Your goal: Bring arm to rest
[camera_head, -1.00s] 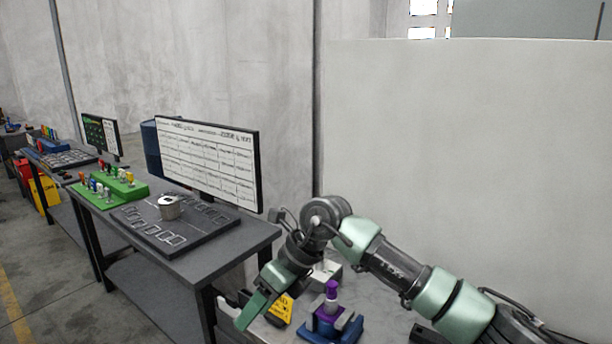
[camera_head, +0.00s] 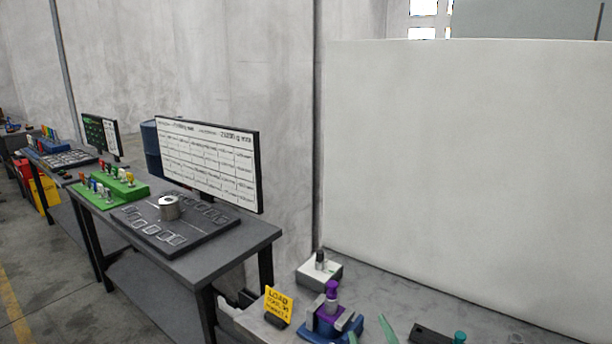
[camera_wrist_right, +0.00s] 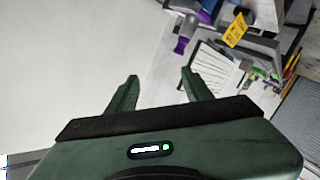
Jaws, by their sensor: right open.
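My right gripper (camera_head: 370,334) shows only as green fingertips at the bottom edge of the head view, just right of a blue stand with a purple-topped part (camera_head: 332,292). In the right wrist view its two green fingers (camera_wrist_right: 160,78) are spread apart with nothing between them. The rest of my right arm is out of the head view. My left gripper is in neither view.
On the near bench are a yellow sign (camera_head: 278,306), a white box (camera_head: 318,273) and a dark item with a teal end (camera_head: 437,336). A pale panel (camera_head: 470,170) stands behind. A table with a monitor (camera_head: 208,160) and green rack (camera_head: 110,191) is left.

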